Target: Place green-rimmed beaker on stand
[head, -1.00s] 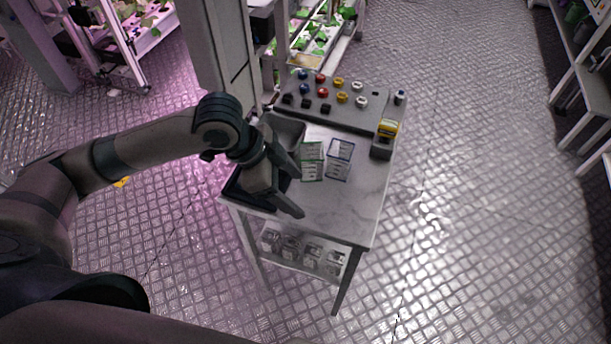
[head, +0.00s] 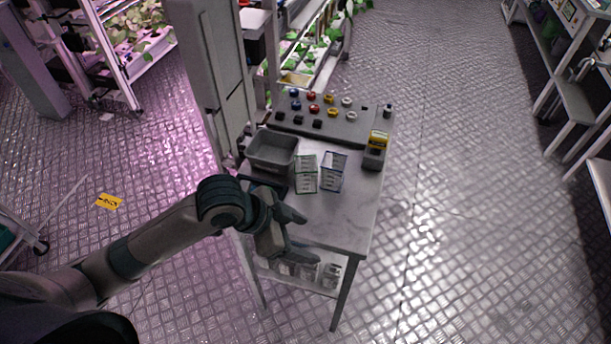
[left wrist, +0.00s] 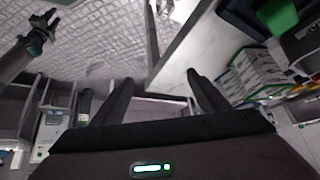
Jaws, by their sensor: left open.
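My left gripper (head: 302,236) is open and empty at the front edge of the small table, apart from the containers; its fingers also show in the left wrist view (left wrist: 163,92). A stack with green edges (head: 306,174) stands on the table beside a blue-edged stack (head: 333,171). I cannot tell whether the green-edged one is the beaker. A bright green object (left wrist: 278,15) shows at the top right in the left wrist view. No stand can be made out for certain. What looks like my right gripper (left wrist: 42,18) is small at upper left there, its jaws unclear.
A grey bin (head: 272,164) stands at the table's left, with a dark tray partly hidden by my arm. A grey panel (head: 345,129) with coloured knobs and a yellow-topped device (head: 375,150) are at the back. Clear containers fill the lower shelf. The table's right front (head: 345,225) is clear.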

